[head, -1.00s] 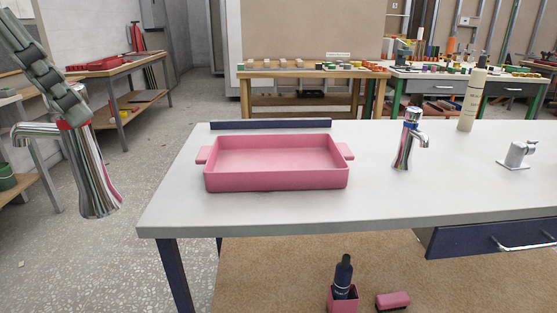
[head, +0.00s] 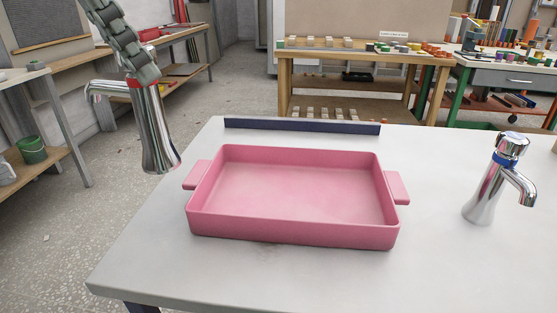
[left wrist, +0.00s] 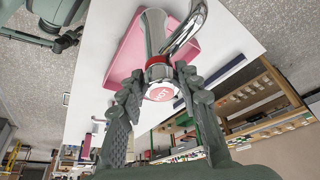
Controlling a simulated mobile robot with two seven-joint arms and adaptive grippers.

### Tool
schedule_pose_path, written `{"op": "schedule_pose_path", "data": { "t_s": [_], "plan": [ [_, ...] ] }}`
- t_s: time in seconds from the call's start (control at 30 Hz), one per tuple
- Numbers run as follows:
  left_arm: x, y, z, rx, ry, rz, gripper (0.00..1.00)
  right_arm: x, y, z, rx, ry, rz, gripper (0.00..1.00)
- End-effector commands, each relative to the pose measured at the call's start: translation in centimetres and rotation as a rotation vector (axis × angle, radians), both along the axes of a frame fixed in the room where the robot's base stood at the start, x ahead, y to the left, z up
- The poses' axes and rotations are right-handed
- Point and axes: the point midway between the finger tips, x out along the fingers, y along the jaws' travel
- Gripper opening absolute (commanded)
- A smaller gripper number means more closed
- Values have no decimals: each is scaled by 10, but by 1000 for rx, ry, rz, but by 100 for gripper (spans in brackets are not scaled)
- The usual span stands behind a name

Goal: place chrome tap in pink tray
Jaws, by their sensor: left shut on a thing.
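A chrome tap (head: 157,125) with a red ring hangs upright in my left gripper (head: 144,78), above and left of the table's left edge. Its spout points left. In the left wrist view the fingers of my left gripper (left wrist: 160,83) close around the tap's top, which has a red disc marked HOT; the chrome body (left wrist: 156,35) extends away. The pink tray (head: 290,238) is empty on the table, right of the held tap and apart from it. It shows partly behind the tap in the left wrist view (left wrist: 128,52). My right gripper is too unclear to judge.
A second chrome tap (head: 486,190) with a blue ring stands on the white table (head: 150,255), right of the tray. A dark blue strip (head: 300,127) lies behind the tray. Wooden workbenches stand further back. The table is bare in front of the tray.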

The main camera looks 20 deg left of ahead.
Motion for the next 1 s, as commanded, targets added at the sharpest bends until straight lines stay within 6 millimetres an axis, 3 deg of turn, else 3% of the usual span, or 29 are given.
{"op": "schedule_pose_path", "data": {
  "t_s": [0.4,0.6,0.83,1.0],
  "plan": [
    [66,-34,-47,-4,3,-4,0,6,-3,61,-34,-34,2,40],
    [93,-46,-62,-2,1,-1,0,6,-3,72,-39,-36,1,40],
    [101,-50,-71,-2,-2,1,0,6,-3,72,-38,-37,1,40],
    [100,-49,-93,0,0,3,0,6,-3,75,-40,-39,1,40]
  ]
}}
